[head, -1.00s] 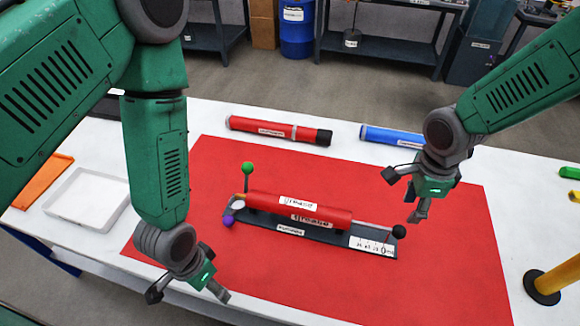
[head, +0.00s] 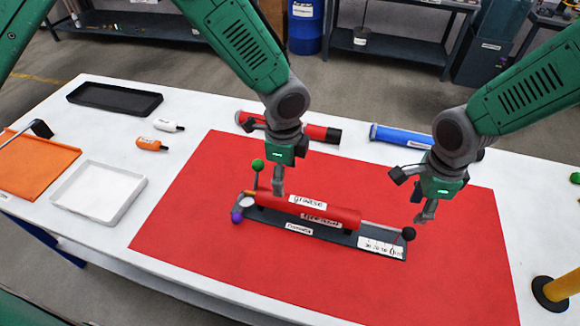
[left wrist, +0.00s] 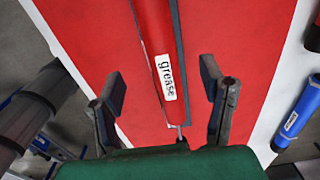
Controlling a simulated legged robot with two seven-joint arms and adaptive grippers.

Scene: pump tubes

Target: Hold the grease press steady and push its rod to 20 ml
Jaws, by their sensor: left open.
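The grease press is a red tube (head: 315,210) labelled "grease", lying on a dark base (head: 290,228) on the red mat. A thin rod leaves its right end and carries a black knob (head: 408,233). A white scale label (head: 380,247) lies under the rod; its 0 is near the knob. My left gripper (head: 278,188) is over the tube's left part. In the left wrist view its open fingers (left wrist: 163,88) stand on either side of the tube, apart from it. My right gripper (head: 425,215) hangs just above and right of the knob; its finger gap is unclear.
Behind the press lie another red tube (head: 310,131) and a blue tube (head: 400,137). A green ball (head: 258,165) on a stalk and a purple ball (head: 237,216) flank the press's left end. A white tray (head: 97,190) stands left. The front mat is clear.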

